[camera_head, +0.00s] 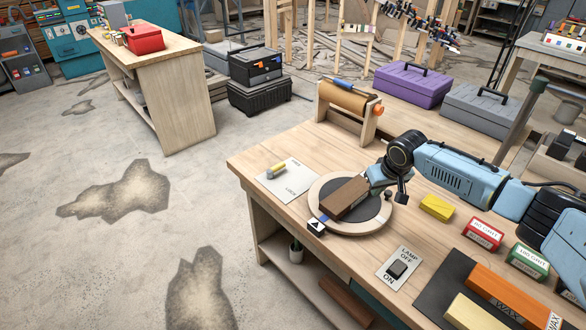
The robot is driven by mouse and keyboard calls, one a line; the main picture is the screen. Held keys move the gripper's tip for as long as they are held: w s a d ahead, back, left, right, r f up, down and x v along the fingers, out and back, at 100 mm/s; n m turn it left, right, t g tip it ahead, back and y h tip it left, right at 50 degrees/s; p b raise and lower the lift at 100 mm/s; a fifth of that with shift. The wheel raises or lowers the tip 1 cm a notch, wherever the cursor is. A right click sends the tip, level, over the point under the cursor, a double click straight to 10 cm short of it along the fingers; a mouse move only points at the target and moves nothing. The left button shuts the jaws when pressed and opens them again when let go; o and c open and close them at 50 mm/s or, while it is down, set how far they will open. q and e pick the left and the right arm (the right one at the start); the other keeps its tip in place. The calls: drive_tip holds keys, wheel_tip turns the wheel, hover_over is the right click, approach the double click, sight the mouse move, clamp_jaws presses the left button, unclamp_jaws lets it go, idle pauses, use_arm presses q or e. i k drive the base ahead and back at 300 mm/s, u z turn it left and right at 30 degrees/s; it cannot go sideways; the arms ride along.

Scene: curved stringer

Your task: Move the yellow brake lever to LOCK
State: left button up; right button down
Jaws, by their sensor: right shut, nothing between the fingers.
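The yellow brake lever (276,171) sits on a white plate (290,187) at the left end of the workbench. It lies at the plate's upper left part, with a grey part at its lower left end. Lettering that looks like LOCK is at the plate's lower right, away from the lever; other marking is too small to read. My right gripper (376,181) is shut and empty, right of the lever and apart from it, over the right side of a round turntable (378,222). I cannot tell whether it touches the brown block (345,198) there. My left gripper is not in view.
A roller on a wooden stand (349,104) is at the back. A lamp switch plate (399,268), a yellow block (437,207), grit boxes (482,236) and wax bars (500,291) lie at right. A black triangle marker (316,226) is at the turntable's front left.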

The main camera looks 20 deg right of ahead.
sight(270, 171)
drive_tip(key=k, duration=1.15)
drive_tip(key=z, duration=0.6)
drive_tip(key=i, duration=1.3)
drive_tip(key=u, duration=0.85)
drive_tip(key=i, duration=0.6)
drive_tip(key=u, duration=0.65)
